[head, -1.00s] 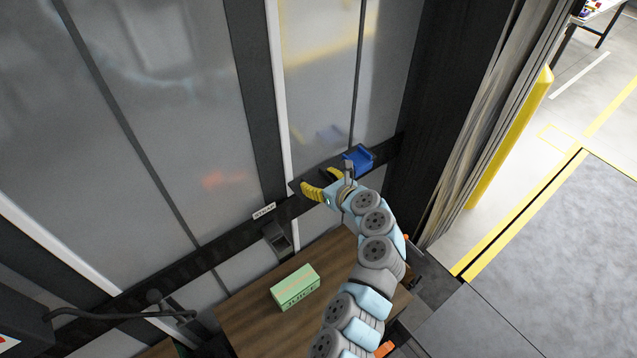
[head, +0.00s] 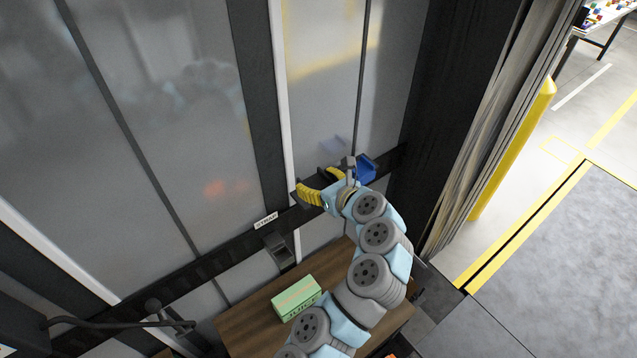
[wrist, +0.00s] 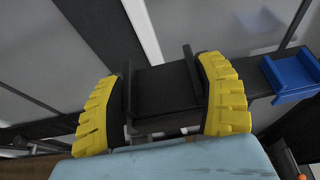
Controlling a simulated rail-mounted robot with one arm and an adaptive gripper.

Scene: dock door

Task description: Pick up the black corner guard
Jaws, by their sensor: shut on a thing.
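The black corner guard (wrist: 166,88) is a dark piece with a flat middle and raised edges, seen in the wrist view between my yellow fingers. My gripper (wrist: 160,75) is shut on it, one finger at each side. In the head view my gripper (head: 313,180) is at the dark rail on the wall, and the guard is hard to tell from the dark rail there. Its lower part is hidden behind my gripper's pale blue body in the wrist view.
A blue bracket-shaped piece (head: 366,168) sits on the rail just right of my gripper; it also shows in the wrist view (wrist: 291,76). A green box (head: 297,297) stands on a brown wooden surface (head: 251,318) below. A yellow post (head: 513,150) stands at right.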

